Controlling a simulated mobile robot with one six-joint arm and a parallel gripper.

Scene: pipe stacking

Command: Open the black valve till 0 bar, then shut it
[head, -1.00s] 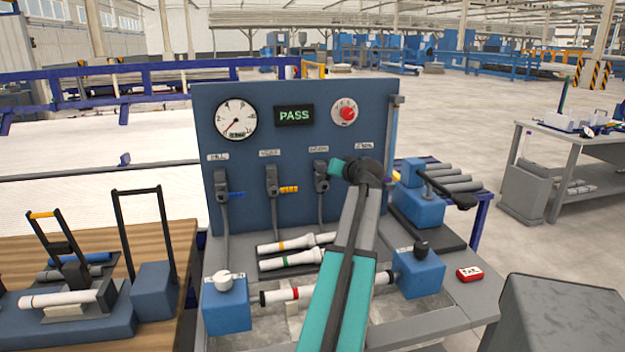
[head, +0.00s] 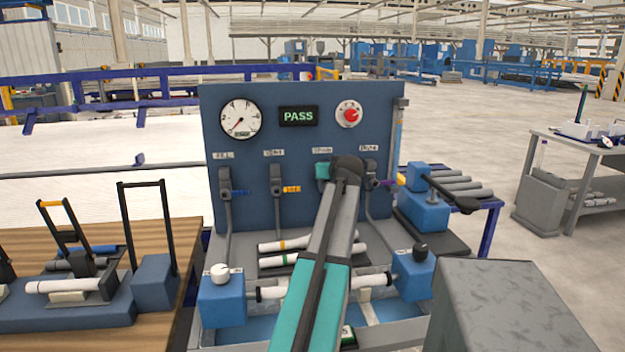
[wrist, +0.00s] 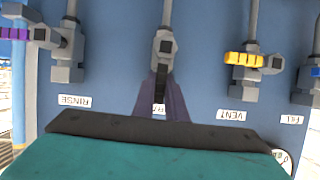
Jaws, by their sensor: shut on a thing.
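The black valve (wrist: 164,47) is the middle one of the row in the wrist view, which shows the panel upside down. My gripper (wrist: 160,92) reaches up to it with dark fingers on either side of its dark handle and is shut on that handle. The fingers partly cover its label. In the head view my arm hides most of this valve and the fingers. The pressure gauge (head: 240,118) has its red needle pointing to the lower left, near the low end. The display (head: 298,116) reads PASS.
The VENT valve with a yellow handle (wrist: 243,59) and the RINSE valve with a purple handle (wrist: 14,33) flank the black valve. The FILL valve (head: 226,186) is at the left. A white pipe (head: 290,292) lies between blue end blocks below. A grey box (head: 515,310) stands at the right front.

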